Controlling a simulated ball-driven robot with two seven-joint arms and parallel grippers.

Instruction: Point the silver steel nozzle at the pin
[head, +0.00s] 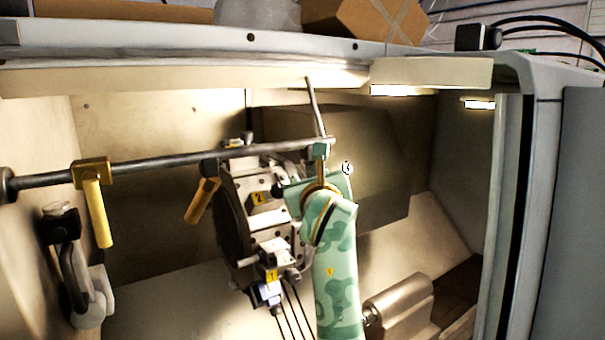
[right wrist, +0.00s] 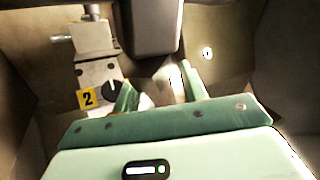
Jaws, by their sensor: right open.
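A grey horizontal bar (head: 130,171) carries several nozzles on clamp blocks. The nozzle at its right end hangs from a grey block (head: 320,152), mostly hidden by my right gripper (head: 318,185). In the right wrist view a bright silver piece, seemingly the steel nozzle (right wrist: 174,78), shows below a dark block (right wrist: 150,25), between the fingers of my right gripper (right wrist: 158,84). The fingers are apart; I cannot tell whether either touches it. A small round white-and-black spot (head: 347,168), perhaps the pin's end, lies just right of the gripper; it also shows in the right wrist view (right wrist: 207,53).
A tool turret (head: 238,225) with numbered stations stands behind and left of my right arm. A metal cylinder (head: 398,305) lies at lower right. The machine's frame edge (head: 515,200) bounds the right.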

